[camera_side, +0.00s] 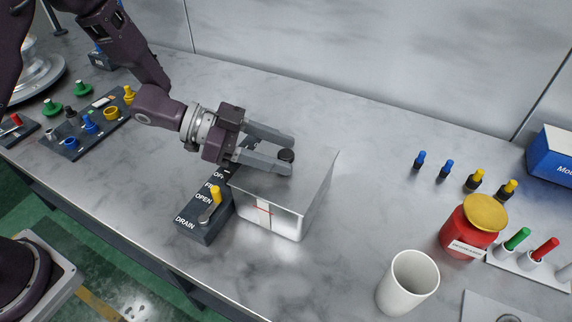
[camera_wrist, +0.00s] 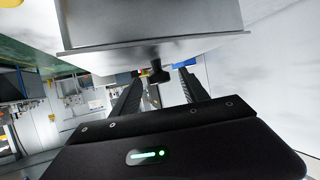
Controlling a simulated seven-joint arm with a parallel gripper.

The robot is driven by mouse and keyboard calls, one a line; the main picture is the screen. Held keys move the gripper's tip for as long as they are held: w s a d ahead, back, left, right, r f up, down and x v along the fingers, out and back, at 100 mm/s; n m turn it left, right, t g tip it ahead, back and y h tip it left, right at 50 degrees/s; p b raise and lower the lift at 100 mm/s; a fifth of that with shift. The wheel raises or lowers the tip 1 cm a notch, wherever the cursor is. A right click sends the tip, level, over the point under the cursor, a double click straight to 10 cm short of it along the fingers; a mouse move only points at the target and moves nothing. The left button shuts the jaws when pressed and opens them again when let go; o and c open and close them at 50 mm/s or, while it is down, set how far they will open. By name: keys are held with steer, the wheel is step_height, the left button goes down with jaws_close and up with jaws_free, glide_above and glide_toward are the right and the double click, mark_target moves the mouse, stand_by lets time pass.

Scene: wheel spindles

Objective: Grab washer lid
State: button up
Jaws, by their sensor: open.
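The washer is a shiny metal box (camera_side: 296,212) with a flat grey lid (camera_side: 314,166) on top, closed as far as I can see. A small black knob (camera_side: 286,155) stands on the lid; it also shows in the wrist view (camera_wrist: 159,73). My gripper (camera_side: 291,154) reaches over the lid from the left with its fingers level. The fingers are open, one on each side of the knob, with a gap visible on both sides in the wrist view (camera_wrist: 157,78). Nothing is held.
A dark control box (camera_side: 203,222) with a yellow-tipped lever stands against the washer's left side. A white cup (camera_side: 408,283), a red jar (camera_side: 466,232) and small coloured pegs stand to the right. A switch panel (camera_side: 95,125) lies far left. The bench behind the washer is clear.

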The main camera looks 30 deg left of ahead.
steer(key=shift+x, duration=0.85)
jaws_close()
